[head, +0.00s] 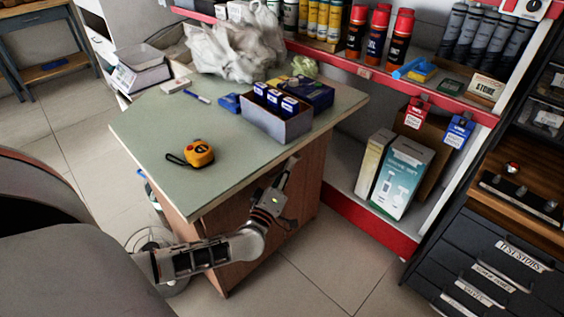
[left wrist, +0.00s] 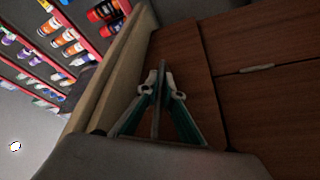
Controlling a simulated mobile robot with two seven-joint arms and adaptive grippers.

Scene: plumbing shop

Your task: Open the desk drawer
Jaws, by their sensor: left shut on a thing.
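The desk (head: 240,125) has a pale green top and brown wooden sides. My left gripper (head: 287,178) is at its near right side, just below the edge of the top. In the left wrist view, the gripper (left wrist: 163,88) is shut on a thin bar, seemingly the drawer handle (left wrist: 158,105), in front of the brown upper drawer front (left wrist: 180,55). A seam separates this front from a lower panel with a thin metal handle (left wrist: 257,68). The fingers hide much of the gripped handle. I cannot tell whether the drawer stands out at all. My right gripper is not in view.
On the desk top are a yellow tape measure (head: 198,154), an open box (head: 275,127) with blue packs, and a white bag (head: 232,50). A red-edged shelf (head: 370,225) stands right of the desk, and a dark drawer cabinet (head: 480,265) farther right. Tiled floor lies open in front.

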